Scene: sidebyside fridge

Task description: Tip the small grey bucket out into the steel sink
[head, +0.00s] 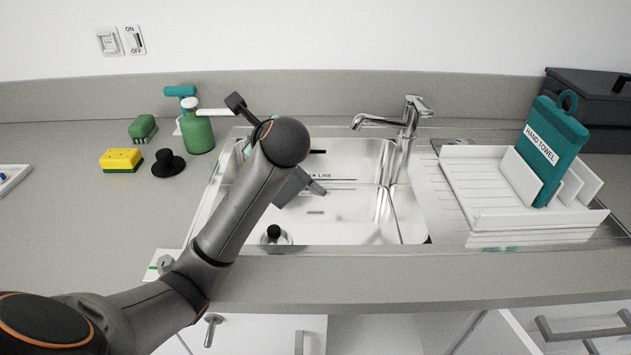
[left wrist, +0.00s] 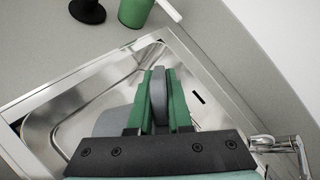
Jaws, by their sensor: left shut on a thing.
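The small grey bucket (head: 291,188) is over the left part of the steel sink (head: 340,228) in the head view, partly hidden behind my left arm. It looks tilted, but I cannot tell how far or what is in it. In the left wrist view, my left gripper (left wrist: 158,76) has its green fingers shut on a grey part between them. The grey rounded side of the bucket (left wrist: 114,120) shows beside the fingers, with the steel basin below. The fingers are hidden by the arm in the head view. My right gripper is in neither view.
A chrome tap (head: 408,118) stands behind the sink. A white rack (head: 467,190) with a teal hand towel (head: 552,145) is on the right. A green bottle (head: 197,133), a yellow sponge (head: 121,158) and a black plug (head: 168,164) are on the left counter.

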